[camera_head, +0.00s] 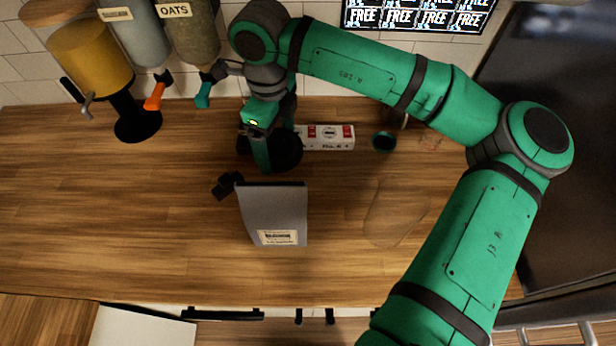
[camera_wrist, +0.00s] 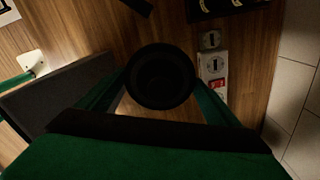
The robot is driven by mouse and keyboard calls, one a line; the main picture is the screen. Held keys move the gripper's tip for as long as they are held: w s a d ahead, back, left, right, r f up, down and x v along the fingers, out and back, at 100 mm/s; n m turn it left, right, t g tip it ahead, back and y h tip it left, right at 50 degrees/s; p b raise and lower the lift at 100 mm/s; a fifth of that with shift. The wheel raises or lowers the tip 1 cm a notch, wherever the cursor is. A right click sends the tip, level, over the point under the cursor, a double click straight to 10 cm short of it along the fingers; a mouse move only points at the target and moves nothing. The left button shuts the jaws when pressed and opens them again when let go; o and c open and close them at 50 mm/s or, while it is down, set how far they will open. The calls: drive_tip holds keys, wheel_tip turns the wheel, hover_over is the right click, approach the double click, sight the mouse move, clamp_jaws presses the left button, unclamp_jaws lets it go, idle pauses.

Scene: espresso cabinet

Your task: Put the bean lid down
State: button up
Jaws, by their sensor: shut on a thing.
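My gripper (camera_head: 266,152) points down over the wooden counter, behind the grey box. It is shut on the bean lid (camera_head: 288,150), a round black piece. In the wrist view the lid (camera_wrist: 161,77) shows as a dark disc between my two green fingers. The lid looks low, close to the counter; I cannot tell whether it touches it. My gripper hides part of the lid in the head view.
A grey box (camera_head: 274,212) with a label stands in front of my gripper. A small black object (camera_head: 227,185) lies left of it. A power strip (camera_head: 330,137) and a dark cup (camera_head: 383,141) are to the right. Dispensers (camera_head: 92,55) stand back left. The left counter is clear.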

drive_tip(key=f, duration=0.6)
drive_tip(key=shift+w+d+f, duration=0.25)
drive_tip(key=shift+d+f, duration=0.05)
drive_tip(key=shift+f, duration=2)
drive_tip(key=shift+f, duration=0.15)
drive_tip(key=o, duration=1)
